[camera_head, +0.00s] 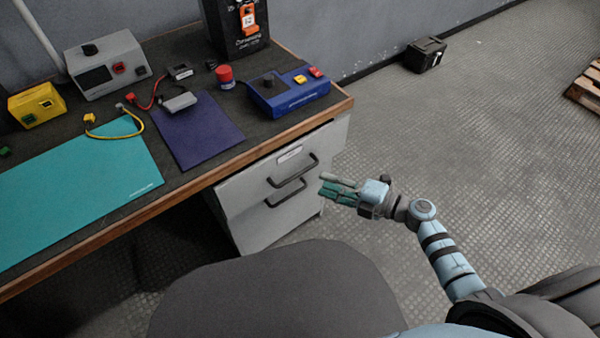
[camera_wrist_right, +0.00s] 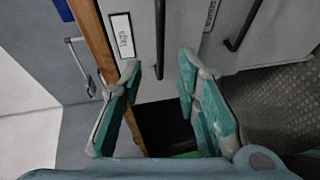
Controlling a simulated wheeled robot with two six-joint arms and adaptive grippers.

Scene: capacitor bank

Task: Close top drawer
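A light grey drawer unit (camera_head: 243,203) stands under the desk's right end. Its top drawer (camera_wrist_right: 120,12) has a white label and a dark bar handle (camera_head: 293,171); that handle also shows in the right wrist view (camera_wrist_right: 160,38). A second drawer's handle (camera_head: 286,192) is just below. My left gripper is out of view.
The desk's wooden edge (camera_head: 235,165) runs above the drawers. A blue box (camera_head: 288,93) stands on the desk above them. A dark chair-like shape (camera_head: 260,295) fills the front. A black box (camera_head: 425,54) lies by the wall. Floor (camera_head: 470,150) right of the desk is clear.

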